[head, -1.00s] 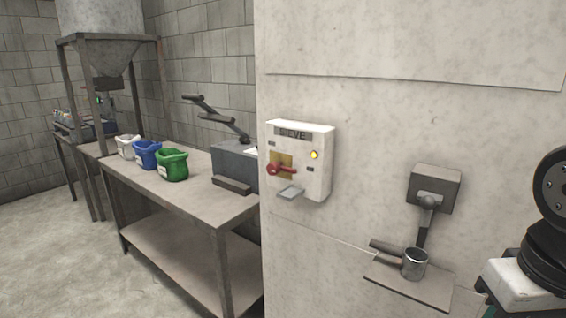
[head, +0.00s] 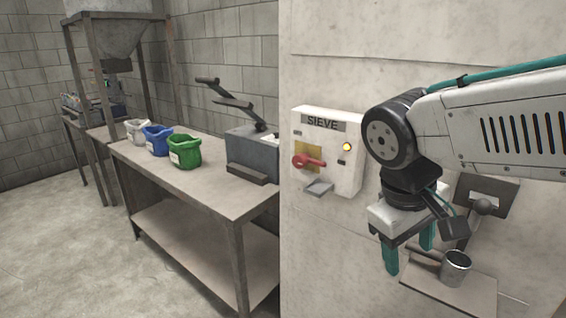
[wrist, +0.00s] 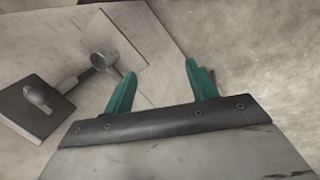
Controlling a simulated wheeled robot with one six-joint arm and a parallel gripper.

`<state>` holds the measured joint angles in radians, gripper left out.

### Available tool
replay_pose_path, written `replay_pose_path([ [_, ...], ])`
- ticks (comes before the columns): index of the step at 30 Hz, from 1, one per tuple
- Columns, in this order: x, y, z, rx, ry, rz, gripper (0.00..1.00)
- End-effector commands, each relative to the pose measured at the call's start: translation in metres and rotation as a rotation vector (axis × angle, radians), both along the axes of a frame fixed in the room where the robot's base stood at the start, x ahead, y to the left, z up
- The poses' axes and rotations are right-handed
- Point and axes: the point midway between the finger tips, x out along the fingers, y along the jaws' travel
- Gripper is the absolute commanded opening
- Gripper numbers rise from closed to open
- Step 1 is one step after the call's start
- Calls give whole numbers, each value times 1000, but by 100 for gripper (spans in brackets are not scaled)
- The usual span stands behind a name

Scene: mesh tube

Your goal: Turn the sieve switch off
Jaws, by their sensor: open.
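The sieve switch box (head: 327,150) is a white box on the pale wall, marked SIEVE. Its red rotary handle (head: 309,161) points to the right over a yellow plate, and a yellow lamp (head: 346,147) glows to the right of it. A small grey flap (head: 318,188) sticks out below the handle. My gripper (head: 408,254) has teal fingers, hangs pointing down to the right of and below the box, and is open and empty. The fingers also show apart in the wrist view (wrist: 158,80). The box is not in the wrist view.
A table (head: 215,195) with white, blue and green bags (head: 184,151) stands at left.

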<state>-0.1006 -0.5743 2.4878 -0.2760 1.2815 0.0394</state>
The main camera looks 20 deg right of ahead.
Motion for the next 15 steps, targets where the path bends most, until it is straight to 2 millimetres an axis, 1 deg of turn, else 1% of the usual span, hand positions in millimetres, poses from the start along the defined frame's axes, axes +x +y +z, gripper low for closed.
replay_pose_path([
  [1,16,-7,-1,-89,51,52,57],
  [2,26,-12,1,-151,76,84,57],
  [4,53,-21,4,-296,124,160,57],
  [5,65,-23,6,-359,141,196,57],
  [6,83,-24,8,-444,159,243,57],
  [8,112,-22,12,-570,178,318,57],
  [9,132,-17,14,-655,186,368,57],
  [11,163,-6,15,-782,188,449,57],
  [12,183,4,15,-864,185,503,57],
  [14,212,23,15,-981,170,580,57],
  [15,230,37,14,-1050,156,630,57],
])
